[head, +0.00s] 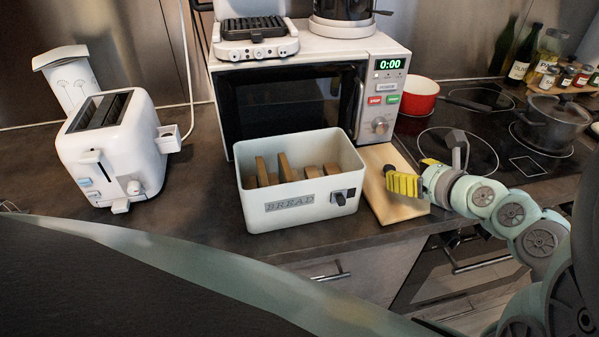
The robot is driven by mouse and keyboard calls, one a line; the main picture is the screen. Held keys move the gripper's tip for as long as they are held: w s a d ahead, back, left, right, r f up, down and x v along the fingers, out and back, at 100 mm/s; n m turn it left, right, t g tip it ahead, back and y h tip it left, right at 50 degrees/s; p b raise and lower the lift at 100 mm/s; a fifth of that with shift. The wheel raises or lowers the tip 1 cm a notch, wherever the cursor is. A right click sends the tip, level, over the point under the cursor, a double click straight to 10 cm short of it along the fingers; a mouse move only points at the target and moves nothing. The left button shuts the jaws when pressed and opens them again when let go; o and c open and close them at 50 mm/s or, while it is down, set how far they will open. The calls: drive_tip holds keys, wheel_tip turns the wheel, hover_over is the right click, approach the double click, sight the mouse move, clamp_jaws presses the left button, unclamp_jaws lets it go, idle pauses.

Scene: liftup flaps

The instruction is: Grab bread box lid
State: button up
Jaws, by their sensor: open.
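The bread box (300,208) is a white, open-topped bin with "BREAD" on its front, on the counter in front of the microwave. Several pieces of bread stand inside. No lid covers it. A flat light-wood board (383,168) lies on the counter against the right side of the box; I cannot tell whether it is the lid. My gripper (416,173) is open and empty, with yellow finger pads. In the picture it overlaps the right part of the board; I cannot tell whether it touches. Its far finger is partly hidden.
A microwave (290,100) stands behind the box, with a waffle maker (252,40) on top. A white toaster (115,145) is at left. A red pan (419,97) and a dark pot (556,122) are on the cooktop at right. Bare counter lies between toaster and box.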

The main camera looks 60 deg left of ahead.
sight(392, 169)
drive_tip(key=shift+p+x, duration=0.4)
drive_tip(key=shift+x, duration=2.05)
drive_tip(key=shift+a+f, duration=0.3)
drive_tip(key=shift+f, duration=0.1)
drive_tip(key=shift+o, duration=0.2)
drive_tip(key=shift+w+d, duration=0.1)
clamp_jaws()
